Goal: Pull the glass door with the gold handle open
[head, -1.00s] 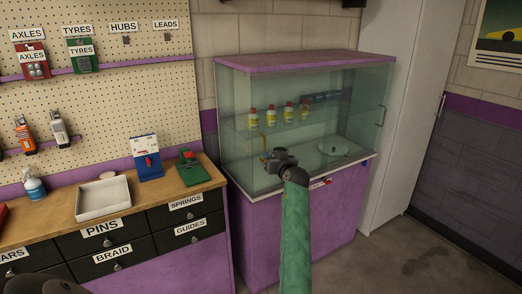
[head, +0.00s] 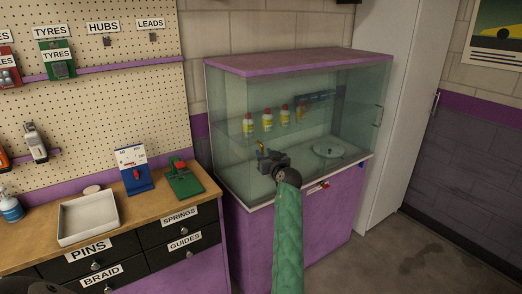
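A glass display case on a purple base has sliding or hinged glass at its front (head: 235,150); I cannot tell which. A small gold handle (head: 261,146) shows on the left part of the glass, partly behind my gripper. The glass looks shut. My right gripper is not in view.
A wooden workbench (head: 120,205) with a white tray (head: 88,216) stands to the left. A tall white cabinet (head: 392,110) is right of the case.

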